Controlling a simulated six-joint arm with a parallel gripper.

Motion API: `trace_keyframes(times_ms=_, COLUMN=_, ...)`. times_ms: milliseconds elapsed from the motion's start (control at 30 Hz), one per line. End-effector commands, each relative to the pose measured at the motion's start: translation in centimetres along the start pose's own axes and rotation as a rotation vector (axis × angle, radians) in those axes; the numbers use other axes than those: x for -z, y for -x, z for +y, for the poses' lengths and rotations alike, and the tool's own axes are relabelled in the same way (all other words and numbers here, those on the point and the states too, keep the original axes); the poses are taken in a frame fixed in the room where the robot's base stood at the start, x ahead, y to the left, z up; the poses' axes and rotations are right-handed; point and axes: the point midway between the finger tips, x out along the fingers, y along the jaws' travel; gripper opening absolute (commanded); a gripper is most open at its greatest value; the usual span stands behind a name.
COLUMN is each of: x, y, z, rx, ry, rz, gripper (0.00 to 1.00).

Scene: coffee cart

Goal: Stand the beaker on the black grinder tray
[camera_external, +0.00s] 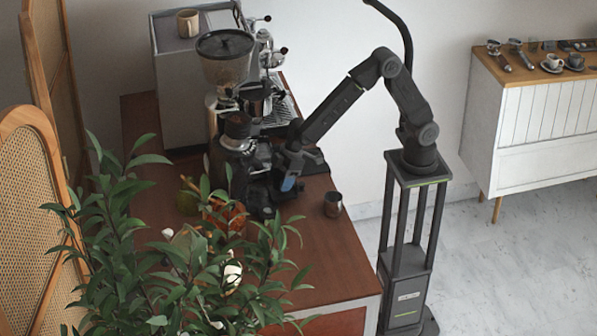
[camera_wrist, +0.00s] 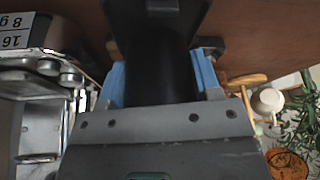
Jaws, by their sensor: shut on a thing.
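My gripper (camera_external: 290,182) is low over the wooden counter, just right of the coffee grinder (camera_external: 226,72). In the wrist view its blue fingers (camera_wrist: 160,78) are closed on the sides of a dark cylindrical thing, which appears to be the beaker (camera_wrist: 158,62). In the external view the fingers and wrist mostly hide the held beaker. The black grinder tray (camera_external: 259,207) is at the grinder's foot, left of my gripper, partly hidden by leaves. Whether the beaker touches the tray or counter, I cannot tell.
An espresso machine (camera_external: 180,95) stands behind the grinder. A leafy plant (camera_external: 165,245) covers the front left. The front-right counter (camera_external: 335,255) is clear.

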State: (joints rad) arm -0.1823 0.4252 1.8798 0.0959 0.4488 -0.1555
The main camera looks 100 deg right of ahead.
Motion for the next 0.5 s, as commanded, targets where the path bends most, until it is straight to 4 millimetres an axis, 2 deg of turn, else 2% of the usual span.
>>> trace_keyframes(times_ms=100, x=-0.47, y=-1.22, z=-0.02, rx=0.0, ry=0.001, rz=0.0, gripper=0.29)
trace_keyframes(times_ms=500, x=-0.64, y=-1.67, z=-0.04, rx=0.0, ry=0.0, rz=0.002, gripper=0.29)
